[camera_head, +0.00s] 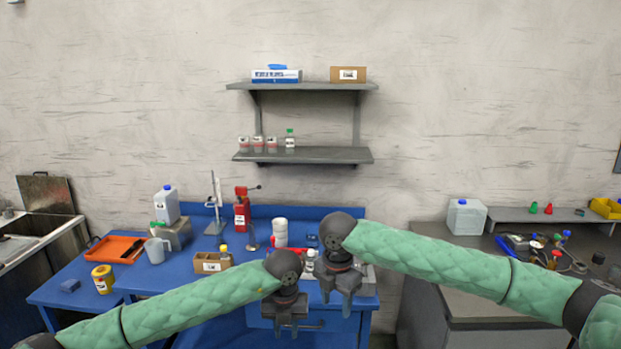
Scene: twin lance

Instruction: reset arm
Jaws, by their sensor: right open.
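My left arm, in a green padded sleeve, comes in from the lower left. Its gripper (291,325) points down in front of the blue workbench's front edge. I cannot make out its jaw gap, and nothing clearly shows in it. My right arm, in the same sleeve, comes in from the right. Its gripper (338,297) is open, points down and looks empty, just right of the left one. The two grippers are close together and hide part of the bench behind them.
The blue workbench (200,270) carries an orange tray (115,249), a yellow can (103,279), a cardboard box (212,262) and a white bottle (280,233). Shelves (303,155) hang on the wall. A grey counter (455,292) stands at right, a sink (38,228) at left.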

